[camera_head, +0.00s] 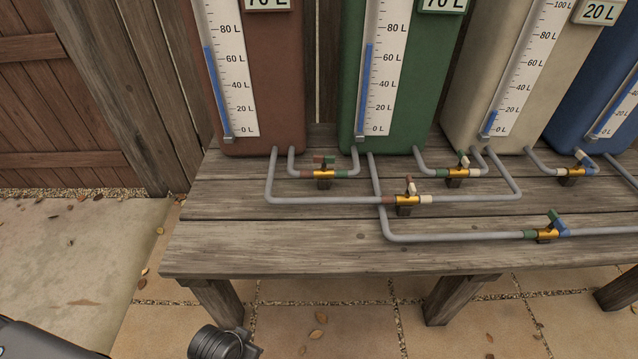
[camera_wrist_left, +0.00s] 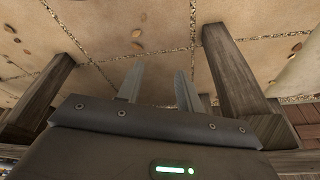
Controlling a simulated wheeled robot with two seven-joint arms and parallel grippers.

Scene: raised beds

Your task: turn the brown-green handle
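The brown-green handle (camera_head: 324,160) sits on a brass valve in the head view, on the short pipe between the brown tank (camera_head: 262,100) and the green tank (camera_head: 410,95). My right gripper is in no view.
The wooden bench (camera_head: 230,257) carries several other two-coloured valves. The closest to the handle is the brown-cream one (camera_head: 407,199), in front and to the right. Grey pipes run low across the planks. Open paving (camera_head: 330,335) lies before the bench.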

